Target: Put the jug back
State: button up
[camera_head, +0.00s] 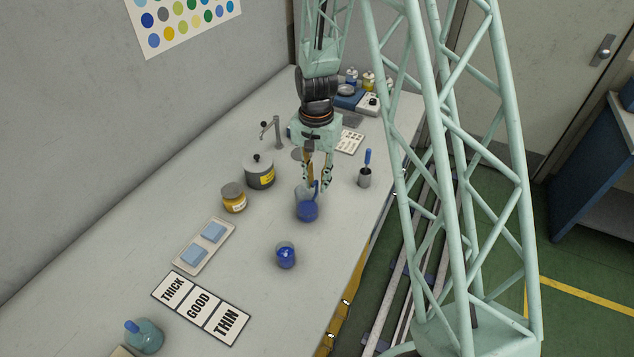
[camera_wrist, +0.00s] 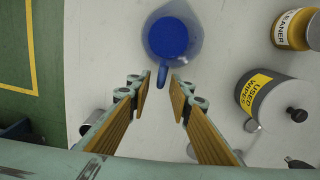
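The jug (camera_head: 306,207) is a clear vessel with blue liquid, standing upright on the bench below my gripper (camera_head: 318,184). In the wrist view the jug (camera_wrist: 172,38) lies just ahead of the fingertips, and its blue handle (camera_wrist: 162,76) points back toward the gap between them. My gripper (camera_wrist: 159,84) is open, with one finger on each side of the handle's end and visible gaps. I see no contact with the jug. A small cup of blue liquid (camera_head: 286,255) stands nearer the front of the bench.
A grey used-wipes can (camera_head: 259,172) and an amber cleaner jar (camera_head: 233,197) stand left of the jug. A dark holder with a blue-handled tool (camera_head: 365,177) is at right. A tray with blue pads (camera_head: 205,246) and THICK/GOOD/THIN cards (camera_head: 200,306) lie in front.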

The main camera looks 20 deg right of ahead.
notch_tip(320, 180, up, 11)
jog(key=shift+f+p, duration=0.2)
jog(key=shift+p, duration=0.45)
jog(key=shift+r, duration=0.55)
jog(key=shift+r, duration=0.1)
jog(key=s+a+r+n+t, duration=0.1)
jog(key=s+a+r+n, duration=0.1)
jog(key=s+r, duration=0.75)
jog(key=s+a+r+n+t, duration=0.1)
jog(key=s+r+n, duration=0.1)
jog(key=s+r, duration=0.8)
jog(key=s+r+n, duration=0.1)
jog(key=s+r, duration=0.2)
jog(key=s, duration=0.3)
jog(key=s+a+r+n+t, duration=0.1)
jog(key=s+r+n, duration=0.1)
jog(key=s+r, duration=0.2)
jog(key=s+a+r+n+t, duration=0.1)
jog(key=s+r, duration=0.2)
jog(key=s, duration=0.6)
jog(key=shift+s+r+n, duration=0.3)
jog(key=shift+r, duration=0.05)
